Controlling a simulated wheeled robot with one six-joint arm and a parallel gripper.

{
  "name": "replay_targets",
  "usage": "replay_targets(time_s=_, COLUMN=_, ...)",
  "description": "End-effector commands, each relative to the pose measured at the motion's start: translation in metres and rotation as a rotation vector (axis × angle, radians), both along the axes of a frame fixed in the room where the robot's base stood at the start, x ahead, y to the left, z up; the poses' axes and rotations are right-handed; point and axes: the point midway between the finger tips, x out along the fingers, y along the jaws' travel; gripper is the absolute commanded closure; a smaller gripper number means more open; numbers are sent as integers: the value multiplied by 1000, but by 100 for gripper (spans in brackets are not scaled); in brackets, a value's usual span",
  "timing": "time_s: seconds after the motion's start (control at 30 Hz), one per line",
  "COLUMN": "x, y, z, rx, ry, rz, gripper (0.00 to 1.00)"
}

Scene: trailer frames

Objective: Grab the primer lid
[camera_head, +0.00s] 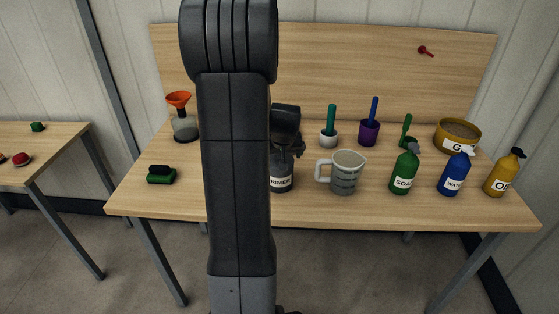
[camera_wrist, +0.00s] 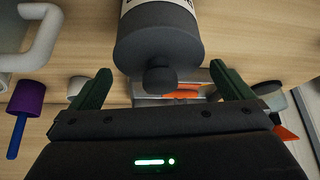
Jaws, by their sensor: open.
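The dark grey primer container (camera_head: 281,184) stands on the table behind my arm, its white label partly hidden. In the wrist view, its dark primer lid (camera_wrist: 155,42) has a round knob (camera_wrist: 160,80) that sits between my two green fingers. My gripper (camera_wrist: 160,69) is open, with one finger on each side of the knob and gaps between. In the head view my gripper (camera_head: 290,150) is at the top of the primer container, and the lid is hidden behind it.
A measuring jug (camera_head: 347,174) stands close on the right. Green soap (camera_head: 403,174), blue water (camera_head: 455,175) and yellow oil (camera_head: 502,175) bottles stand farther right. A funnel (camera_head: 179,99) on a flask is behind left. A green-black block (camera_head: 161,175) lies front left. The front edge is clear.

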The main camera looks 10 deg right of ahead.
Motion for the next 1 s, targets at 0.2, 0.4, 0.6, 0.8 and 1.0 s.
replay_targets(time_s=0.2, x=0, y=0, z=0, rx=0, ry=0, rz=0, gripper=22)
replay_targets(time_s=0.4, x=0, y=0, z=0, rx=0, ry=0, rz=0, gripper=40)
replay_targets(time_s=0.6, x=0, y=0, z=1, rx=0, ry=-1, rz=0, gripper=40)
replay_targets(time_s=0.8, x=1, y=0, z=22, rx=-1, ry=-6, rz=0, gripper=40)
replay_targets(time_s=1.0, x=1, y=0, z=63, rx=-1, ry=-6, rz=0, gripper=40)
